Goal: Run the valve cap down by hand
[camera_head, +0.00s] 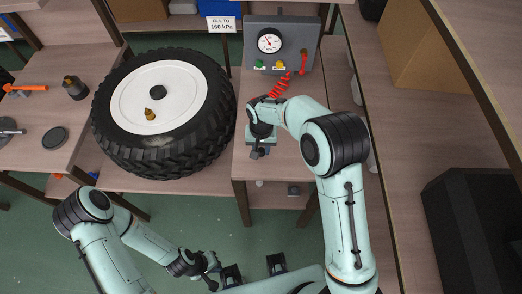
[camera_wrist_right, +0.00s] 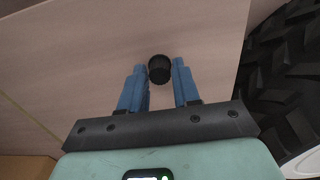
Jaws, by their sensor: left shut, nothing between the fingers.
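A large black tyre on a white rim (camera_head: 190,95) lies flat on the table, with a small brass-coloured valve (camera_head: 150,115) standing on the rim. My right gripper (camera_head: 258,153) is right of the tyre, over the wooden table. The cap is apart from the valve. In the head view the cap is too small to make out. My left gripper (camera_head: 213,284) is shut and empty, low in front of the table, over the floor.
A grey gauge panel (camera_head: 283,25) with a dial and red coiled hose (camera_head: 279,87) stands behind my right gripper. On the left table lie an orange-handled tool (camera_head: 25,88), a dark pot (camera_head: 75,88) and a dark disc (camera_head: 54,138). A sign reads "FILL TO 160 kPa" (camera_head: 222,24).

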